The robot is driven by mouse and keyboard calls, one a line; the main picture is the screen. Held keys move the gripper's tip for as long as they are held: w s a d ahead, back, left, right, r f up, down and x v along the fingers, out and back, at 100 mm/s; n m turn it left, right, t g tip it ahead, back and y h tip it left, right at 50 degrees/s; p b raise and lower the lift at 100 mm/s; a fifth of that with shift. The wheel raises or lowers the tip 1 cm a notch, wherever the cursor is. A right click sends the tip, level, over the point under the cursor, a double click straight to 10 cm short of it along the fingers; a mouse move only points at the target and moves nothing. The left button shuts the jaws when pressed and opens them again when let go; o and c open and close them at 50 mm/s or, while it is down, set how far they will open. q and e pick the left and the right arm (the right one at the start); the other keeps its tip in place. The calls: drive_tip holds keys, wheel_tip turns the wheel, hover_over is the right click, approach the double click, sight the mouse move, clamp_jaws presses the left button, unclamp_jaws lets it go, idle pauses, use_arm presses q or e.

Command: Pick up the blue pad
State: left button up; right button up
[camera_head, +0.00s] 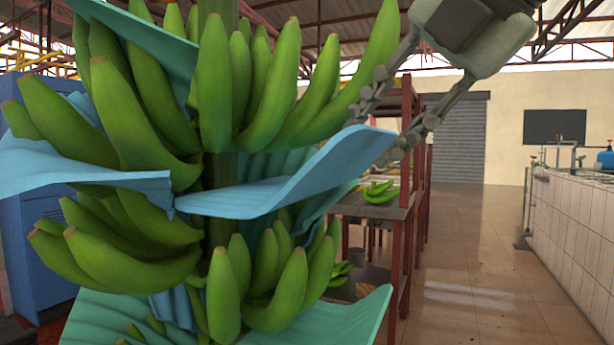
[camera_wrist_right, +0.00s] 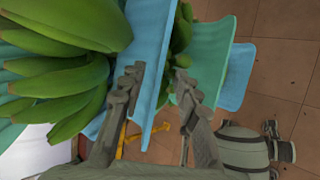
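The blue pad (camera_head: 290,190) sticks out to the right from between two tiers of green bananas on a hanging stem, its outer end tilted up. My right gripper (camera_head: 372,135) reaches in from the upper right, open, with one finger above the pad's outer end and the other below it. In the right wrist view the pad (camera_wrist_right: 152,50) passes between the open fingers of the gripper (camera_wrist_right: 158,82). The left finger looks very close to the pad; I cannot tell whether it touches. My left gripper is not in view.
Another blue pad (camera_head: 90,168) sticks out left. Teal pads show at the top (camera_head: 150,42) and bottom (camera_head: 345,322). Green bananas (camera_head: 265,85) crowd the stem. A rack (camera_head: 405,215) stands behind, a tiled counter (camera_head: 575,215) at right. The floor between is clear.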

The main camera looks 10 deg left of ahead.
sight(353, 158)
drive_tip(key=p+x, duration=0.1)
drive_tip(key=x, duration=0.4)
drive_tip(key=shift+w+a, duration=0.1)
drive_tip(key=shift+w, duration=0.25)
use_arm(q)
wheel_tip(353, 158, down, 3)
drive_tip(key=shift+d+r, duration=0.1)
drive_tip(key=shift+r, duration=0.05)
use_arm(e)
clamp_jaws()
